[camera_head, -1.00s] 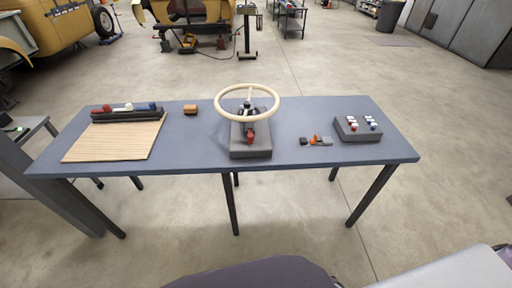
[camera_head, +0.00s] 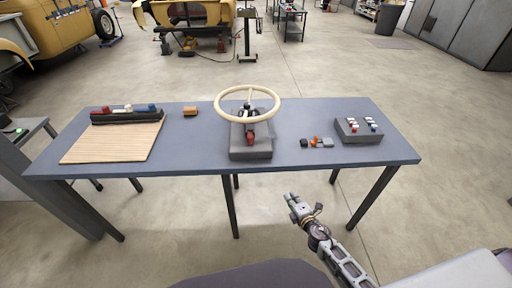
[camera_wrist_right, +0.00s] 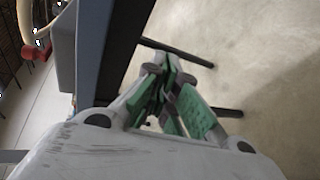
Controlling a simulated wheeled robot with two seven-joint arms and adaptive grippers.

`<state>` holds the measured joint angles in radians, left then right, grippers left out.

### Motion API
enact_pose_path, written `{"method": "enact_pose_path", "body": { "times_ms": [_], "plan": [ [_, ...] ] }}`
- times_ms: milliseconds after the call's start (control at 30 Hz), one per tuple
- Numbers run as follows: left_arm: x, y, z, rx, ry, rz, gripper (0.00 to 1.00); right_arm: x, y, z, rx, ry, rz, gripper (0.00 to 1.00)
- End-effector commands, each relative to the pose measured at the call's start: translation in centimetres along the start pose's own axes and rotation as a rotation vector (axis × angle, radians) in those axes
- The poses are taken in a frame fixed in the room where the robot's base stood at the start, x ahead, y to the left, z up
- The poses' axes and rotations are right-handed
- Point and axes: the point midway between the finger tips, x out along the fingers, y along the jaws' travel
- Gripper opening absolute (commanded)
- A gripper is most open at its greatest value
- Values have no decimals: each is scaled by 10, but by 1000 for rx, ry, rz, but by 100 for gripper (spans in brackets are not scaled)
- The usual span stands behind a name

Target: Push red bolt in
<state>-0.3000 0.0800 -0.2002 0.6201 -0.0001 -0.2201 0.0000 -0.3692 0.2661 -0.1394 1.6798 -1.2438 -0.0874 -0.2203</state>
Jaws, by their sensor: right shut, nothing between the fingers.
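A red part (camera_head: 250,139) sits at the front of the steering-wheel stand (camera_head: 250,154); the right wrist view shows it at upper left (camera_wrist_right: 38,50). A grey block (camera_head: 357,136) on the table's right has small red, white and blue heads, one of them red (camera_head: 355,128). A dark rack (camera_head: 127,116) at left also carries a red piece (camera_head: 107,109). I cannot tell from their shape which is the bolt. My right gripper (camera_head: 292,203) is shut and empty in front of the table's front edge, apart from everything. Its green-padded fingers show in the wrist view (camera_wrist_right: 165,85). My left gripper is out of view.
The blue-grey table (camera_head: 200,145) has a cream steering wheel (camera_head: 247,89) standing up from the middle. Small orange and grey pieces (camera_head: 318,142) lie between stand and block. A wooden board (camera_head: 112,142) and a brown block (camera_head: 190,111) are at left. Dark table legs (camera_head: 370,195) stand below.

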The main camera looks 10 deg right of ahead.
Motion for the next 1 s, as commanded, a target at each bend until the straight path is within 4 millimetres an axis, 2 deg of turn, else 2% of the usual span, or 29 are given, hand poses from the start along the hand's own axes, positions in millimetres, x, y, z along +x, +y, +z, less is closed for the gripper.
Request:
{"method": "enact_pose_path", "body": {
  "times_ms": [33, 100, 300, 600, 800, 1000],
  "plan": [
    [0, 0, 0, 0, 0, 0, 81, 0, 19, -2, -58, 7, 33, 0],
    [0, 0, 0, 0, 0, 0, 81, 0, 43, -5, -145, 14, 77, 0],
    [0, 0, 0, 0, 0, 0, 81, -6, 106, -16, -402, 18, 194, 0],
    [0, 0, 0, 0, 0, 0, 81, -22, 180, -33, -810, -15, 334, 0],
    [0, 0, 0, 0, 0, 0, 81, -29, 202, -42, -1069, -44, 377, 0],
    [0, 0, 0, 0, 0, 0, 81, -29, 198, -47, -1303, -55, 377, 0]
  ]
}}
